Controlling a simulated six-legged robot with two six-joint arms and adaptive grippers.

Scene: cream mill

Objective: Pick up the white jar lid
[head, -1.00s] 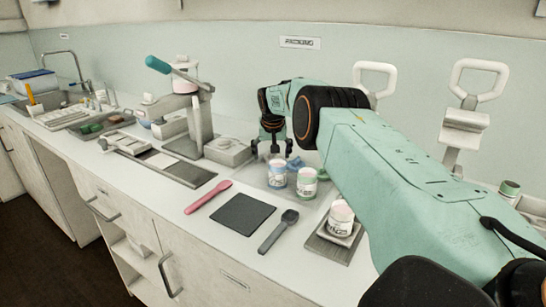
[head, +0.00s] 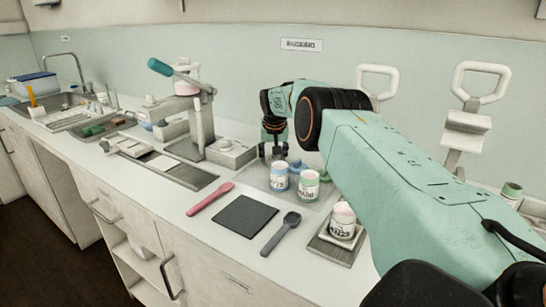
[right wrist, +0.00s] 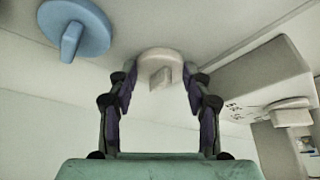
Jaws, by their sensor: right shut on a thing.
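The white jar lid (right wrist: 160,66), round with a raised flat grip, shows in the right wrist view between the two fingers of my right gripper (right wrist: 160,88). The fingers are drawn in and shut on it. I cannot tell whether it is clear of the surface. In the head view my right gripper (head: 272,152) points down behind the jars, and the white lid cannot be made out there. My left gripper is not in view.
A blue lid (right wrist: 75,30) lies left of the white one. A blue-banded jar (head: 279,177) and a green-banded jar (head: 308,186) stand in front of the gripper. Another jar (head: 343,218) sits on a scale. A dark mat (head: 245,216) and spatulas lie nearer.

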